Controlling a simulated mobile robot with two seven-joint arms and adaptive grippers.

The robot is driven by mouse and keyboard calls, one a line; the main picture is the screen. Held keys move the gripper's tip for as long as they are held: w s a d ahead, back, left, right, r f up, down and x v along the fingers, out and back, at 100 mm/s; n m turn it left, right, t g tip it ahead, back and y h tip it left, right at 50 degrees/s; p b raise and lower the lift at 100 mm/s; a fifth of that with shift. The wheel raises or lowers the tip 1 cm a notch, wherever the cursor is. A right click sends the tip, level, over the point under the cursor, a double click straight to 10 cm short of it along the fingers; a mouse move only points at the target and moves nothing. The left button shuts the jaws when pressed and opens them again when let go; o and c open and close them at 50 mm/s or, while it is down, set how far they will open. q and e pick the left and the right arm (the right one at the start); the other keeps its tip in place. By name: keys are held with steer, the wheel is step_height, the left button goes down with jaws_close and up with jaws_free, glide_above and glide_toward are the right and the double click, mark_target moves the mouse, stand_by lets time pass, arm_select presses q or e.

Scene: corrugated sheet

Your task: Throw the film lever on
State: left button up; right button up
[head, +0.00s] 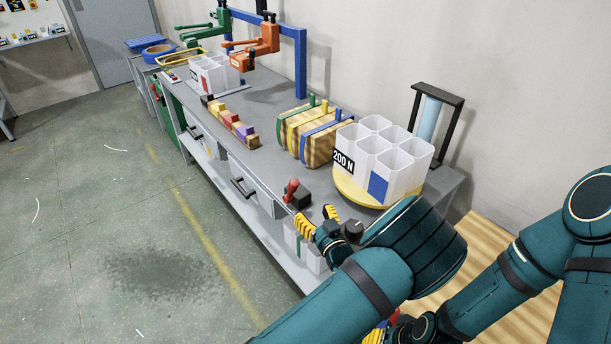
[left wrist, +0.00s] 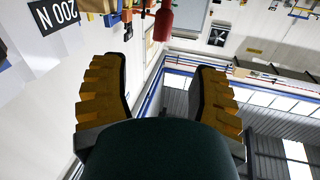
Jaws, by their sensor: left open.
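A lever with a red handle (head: 291,190) stands on a small dark block (head: 298,201) at the workbench's front edge. The red handle also shows at the top of the left wrist view (left wrist: 164,20), between the finger lines and beyond the tips. My left gripper (head: 318,220) is open and empty, its yellow ribbed fingers apart, just on the near side of the lever and not around it. In the left wrist view both fingers of this gripper (left wrist: 160,70) frame an empty gap. Part of my right gripper (head: 376,334) seems to show at the bottom edge, mostly hidden.
A light blue film roll (head: 429,118) stands in a black frame (head: 447,130) by the wall. White tubes marked 200 N (head: 400,160) sit on a yellow round base (head: 345,188). Strapped wooden blocks (head: 314,135) and coloured blocks (head: 232,124) stand farther along. The floor at left is clear.

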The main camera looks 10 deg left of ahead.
mark_target(296, 188)
arm_select(q)
steer(key=b+x, duration=0.1)
steer(key=x, duration=1.2)
steer(key=shift+w+a, duration=0.1)
steer(key=shift+a, duration=0.25)
steer(key=shift+c, duration=0.2)
jaws_close()
